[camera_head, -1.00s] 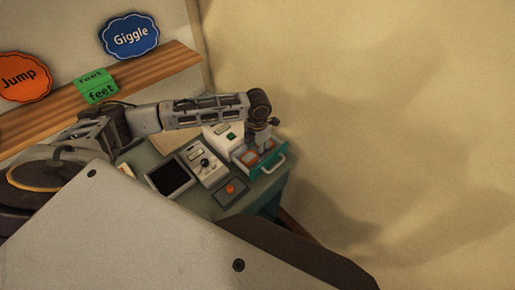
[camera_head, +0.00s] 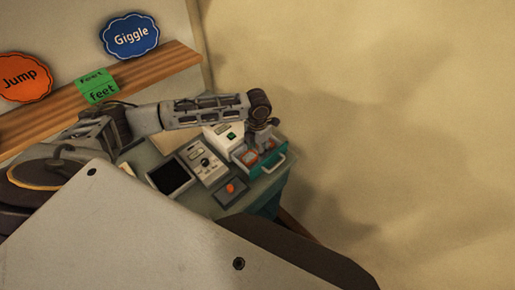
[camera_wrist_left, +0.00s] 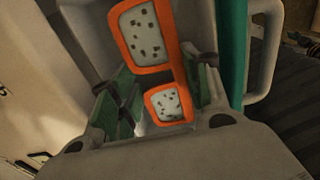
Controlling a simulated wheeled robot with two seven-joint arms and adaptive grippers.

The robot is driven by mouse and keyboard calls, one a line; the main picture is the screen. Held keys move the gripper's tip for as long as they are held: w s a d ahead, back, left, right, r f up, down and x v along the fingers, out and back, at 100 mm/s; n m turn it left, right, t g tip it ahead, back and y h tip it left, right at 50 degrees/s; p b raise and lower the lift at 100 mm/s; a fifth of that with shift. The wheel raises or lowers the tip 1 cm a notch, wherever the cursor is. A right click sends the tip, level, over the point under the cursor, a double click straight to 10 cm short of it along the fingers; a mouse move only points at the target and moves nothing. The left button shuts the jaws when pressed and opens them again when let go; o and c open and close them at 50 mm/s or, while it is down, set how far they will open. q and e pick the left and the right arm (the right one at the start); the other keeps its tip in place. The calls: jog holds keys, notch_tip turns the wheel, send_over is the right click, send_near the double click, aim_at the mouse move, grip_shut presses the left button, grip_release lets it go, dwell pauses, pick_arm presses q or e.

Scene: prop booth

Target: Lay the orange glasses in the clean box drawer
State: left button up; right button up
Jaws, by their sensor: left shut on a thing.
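The orange glasses (camera_wrist_left: 181,68) have pale lenses with dark specks and show large in the left wrist view. My left gripper (camera_wrist_left: 160,98), with green finger pads, is shut on them. In the head view the gripper (camera_head: 262,146) points down at the open teal drawer (camera_head: 277,164). Some orange of the glasses (camera_head: 250,157) shows there at the drawer's opening. In the left wrist view the drawer's teal wall (camera_wrist_left: 232,50) and pale handle (camera_wrist_left: 266,55) are right of the glasses. I cannot tell whether the glasses touch the drawer floor. My right gripper is out of view.
The drawer belongs to a white box (camera_head: 219,138) on a grey-green table. Beside it are a panel with a knob (camera_head: 204,164), a dark tray (camera_head: 170,178) and a dark pad with an orange button (camera_head: 230,189). A wooden shelf (camera_head: 150,75) runs behind.

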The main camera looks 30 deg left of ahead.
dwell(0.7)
pick_arm(q)
jog(key=o, duration=1.1)
jog(key=shift+c, duration=0.7)
jog(key=shift+p, duration=0.35)
jog(key=shift+r+p, duration=0.35)
jog(key=shift+o, duration=1.2)
jog(key=shift+r+p, duration=1.1)
jog(key=shift+r, duration=2.55)
